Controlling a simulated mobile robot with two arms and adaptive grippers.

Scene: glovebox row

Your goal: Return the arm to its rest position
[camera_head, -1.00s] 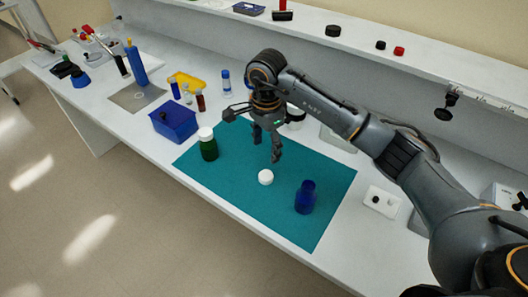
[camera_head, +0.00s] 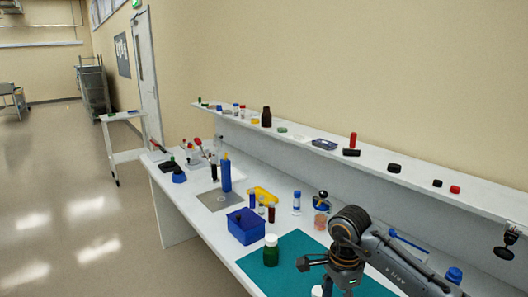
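My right arm (camera_head: 395,265) comes in from the lower right over the bench. Its gripper (camera_head: 338,285) hangs over the teal mat (camera_head: 290,256) at the bottom of the view. A green bottle with a white cap (camera_head: 271,250) stands upright on the mat, left of the gripper. A white cap (camera_head: 317,291) is partly visible just below the gripper. The top of a blue bottle (camera_head: 454,274) shows right of my arm. My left gripper is not in view.
A blue box (camera_head: 246,227), a yellow tray (camera_head: 262,196), small vials and a tall blue cylinder (camera_head: 226,174) stand on the bench to the left. A raised shelf (camera_head: 320,155) with several small items runs behind. The floor at left is open.

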